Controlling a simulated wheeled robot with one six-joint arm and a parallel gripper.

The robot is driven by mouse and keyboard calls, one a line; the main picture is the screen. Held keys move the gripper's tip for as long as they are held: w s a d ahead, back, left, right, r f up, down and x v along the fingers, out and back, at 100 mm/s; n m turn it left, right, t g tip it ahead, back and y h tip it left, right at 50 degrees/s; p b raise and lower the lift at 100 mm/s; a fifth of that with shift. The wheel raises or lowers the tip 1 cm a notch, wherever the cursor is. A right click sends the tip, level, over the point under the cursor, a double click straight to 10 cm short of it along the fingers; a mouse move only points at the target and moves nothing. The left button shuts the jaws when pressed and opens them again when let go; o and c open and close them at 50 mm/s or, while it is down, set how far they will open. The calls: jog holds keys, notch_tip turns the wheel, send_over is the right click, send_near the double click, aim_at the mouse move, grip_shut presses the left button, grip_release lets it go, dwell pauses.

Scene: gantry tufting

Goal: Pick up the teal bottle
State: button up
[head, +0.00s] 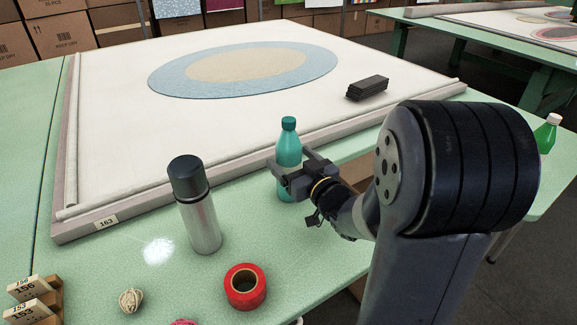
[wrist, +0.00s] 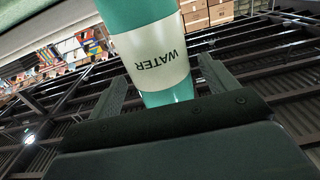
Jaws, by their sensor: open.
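The teal bottle (head: 288,148) stands upright on the green table, in front of the tufting frame's near edge. It has a teal cap and a pale label. In the wrist view the bottle (wrist: 128,14) appears upside down, with its white label reading "WATER". My gripper (head: 291,164) is open at the bottle, its two fingers reaching to either side of the bottle body. In the wrist view the fingers of my gripper (wrist: 160,82) flank the lower part of the bottle. I cannot tell whether either finger touches it. The gripper hides part of the bottle's lower body.
A steel flask with a black lid (head: 195,207) stands left of the bottle. A red tape roll (head: 245,299), a ball of twine (head: 131,301) and numbered wooden blocks (head: 34,302) lie nearer. A dark stack (head: 367,88) rests on the white cloth (head: 125,120). A green bottle (head: 547,132) stands far right.

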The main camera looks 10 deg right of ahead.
jog(key=x, duration=0.3)
jog(key=shift+w+a, duration=0.15)
jog(key=shift+a, duration=0.05)
jog(key=c, duration=1.5)
jog(key=shift+o, duration=0.2)
